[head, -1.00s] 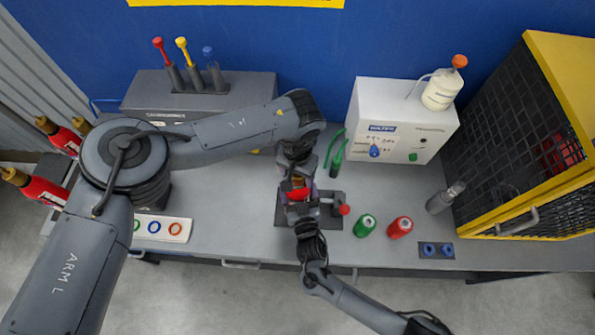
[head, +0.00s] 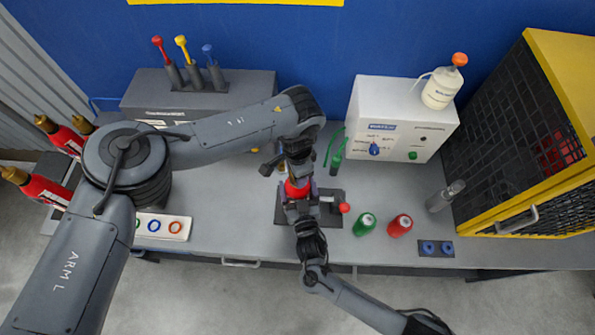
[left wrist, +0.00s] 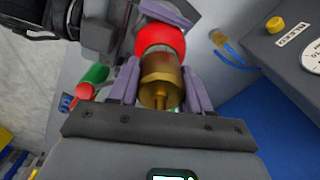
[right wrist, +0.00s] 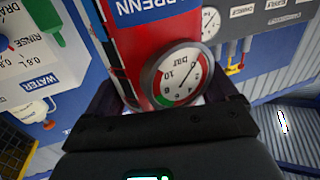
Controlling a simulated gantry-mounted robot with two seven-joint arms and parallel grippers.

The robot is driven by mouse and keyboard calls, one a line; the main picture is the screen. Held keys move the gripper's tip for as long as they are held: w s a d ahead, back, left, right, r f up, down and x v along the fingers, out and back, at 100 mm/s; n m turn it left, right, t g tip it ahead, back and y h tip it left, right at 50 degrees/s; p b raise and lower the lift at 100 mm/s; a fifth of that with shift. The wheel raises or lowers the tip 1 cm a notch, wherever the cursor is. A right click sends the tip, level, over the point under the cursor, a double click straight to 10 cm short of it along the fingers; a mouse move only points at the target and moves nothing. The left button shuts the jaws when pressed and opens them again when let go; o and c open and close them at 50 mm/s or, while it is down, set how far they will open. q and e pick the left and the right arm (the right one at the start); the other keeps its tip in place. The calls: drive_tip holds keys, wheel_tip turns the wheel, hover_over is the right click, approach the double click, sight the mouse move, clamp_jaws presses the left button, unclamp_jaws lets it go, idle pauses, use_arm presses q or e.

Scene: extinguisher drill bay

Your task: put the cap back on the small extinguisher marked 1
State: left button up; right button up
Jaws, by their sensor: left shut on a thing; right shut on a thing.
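The small red extinguisher (head: 297,188) is above the fixture in the middle of the bench in the head view. The right wrist view shows its red body (right wrist: 125,40) close up, with a round bar gauge (right wrist: 178,75) in front. My right gripper (head: 299,202) is shut on this body. My left gripper (left wrist: 162,88) is shut on the brass cap (left wrist: 160,75). The cap is in line with the red body (left wrist: 160,38) and appears against its end. I cannot tell whether the threads are engaged. The number 1 is not readable.
A dark fixture (head: 333,215) with a red-knobbed handle (head: 345,208) is below the grippers. A white box (head: 400,120) is behind. Larger red extinguishers (head: 45,190) are far left.

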use_arm(q)
drive_tip(key=m, duration=1.4)
drive_tip(key=shift+m, duration=0.4)
drive_tip(key=m, duration=0.4)
drive_tip(key=shift+w, duration=0.1)
drive_tip(key=m, duration=1.6)
drive_tip(key=shift+m, duration=0.4)
drive_tip(key=o, duration=1.2)
